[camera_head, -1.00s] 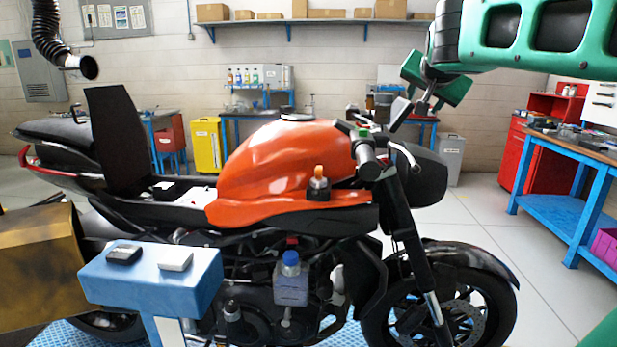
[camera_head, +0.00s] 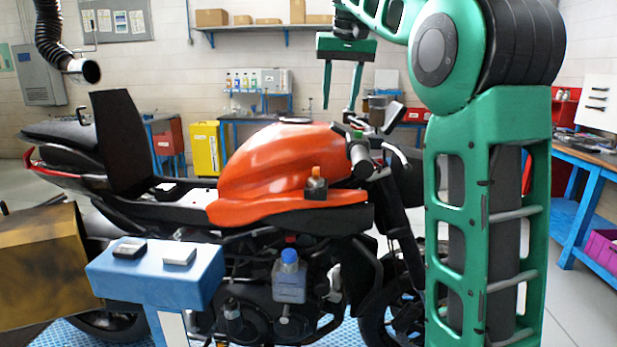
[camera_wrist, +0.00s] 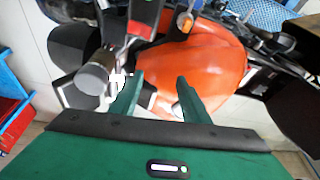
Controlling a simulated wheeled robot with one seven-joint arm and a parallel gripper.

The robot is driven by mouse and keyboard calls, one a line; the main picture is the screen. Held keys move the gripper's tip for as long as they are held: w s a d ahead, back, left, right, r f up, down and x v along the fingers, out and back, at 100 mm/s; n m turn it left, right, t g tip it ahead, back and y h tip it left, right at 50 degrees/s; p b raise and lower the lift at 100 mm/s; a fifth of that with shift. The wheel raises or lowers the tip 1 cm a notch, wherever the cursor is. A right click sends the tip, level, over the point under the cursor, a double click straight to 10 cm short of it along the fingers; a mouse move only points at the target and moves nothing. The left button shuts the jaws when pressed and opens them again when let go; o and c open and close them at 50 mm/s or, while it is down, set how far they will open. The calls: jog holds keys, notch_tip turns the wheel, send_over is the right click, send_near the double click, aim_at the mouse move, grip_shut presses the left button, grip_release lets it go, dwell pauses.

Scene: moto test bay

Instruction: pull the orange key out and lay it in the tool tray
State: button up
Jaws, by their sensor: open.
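A small orange piece (camera_head: 316,171), which looks like the key, stands upright in a dark block (camera_head: 316,190) on the orange motorcycle's (camera_head: 285,165) side, below the tank. In the wrist view an orange piece (camera_wrist: 187,22) shows near the top, beyond the fingers; it seems to be the same one. My gripper (camera_head: 339,104) is open and empty, pointing down above and behind the tank near the handlebar. Its two green fingers (camera_wrist: 158,95) are apart with the tank beyond them. I cannot make out a tool tray for certain.
A blue stand (camera_head: 205,277) with a dark and a white item on top is in front of the motorcycle. A blue-capped bottle (camera_head: 289,277) is beside the engine. The handlebar (camera_head: 362,158) is close to my gripper. A blue bench (camera_head: 585,160) stands at right.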

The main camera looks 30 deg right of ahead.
aim_at(316, 168)
jog(key=a+f+g, duration=0.1)
jog(key=a+f, duration=0.1)
jog(key=a+f+m+g, duration=0.1)
jog(key=a+f, duration=0.1)
jog(key=f, duration=0.1)
jog(key=a+f+g+y, duration=0.1)
jog(key=a+f, duration=0.1)
jog(key=shift+s+a+f+g, duration=0.2)
jog(key=shift+s+a+g, duration=0.05)
jog(key=shift+a+g, duration=0.1)
jog(key=shift+f, duration=4.45)
jog(key=shift+c, duration=0.3)
grip_shut()
jog(key=shift+r, duration=0.1)
jog(key=shift+r, duration=2.85)
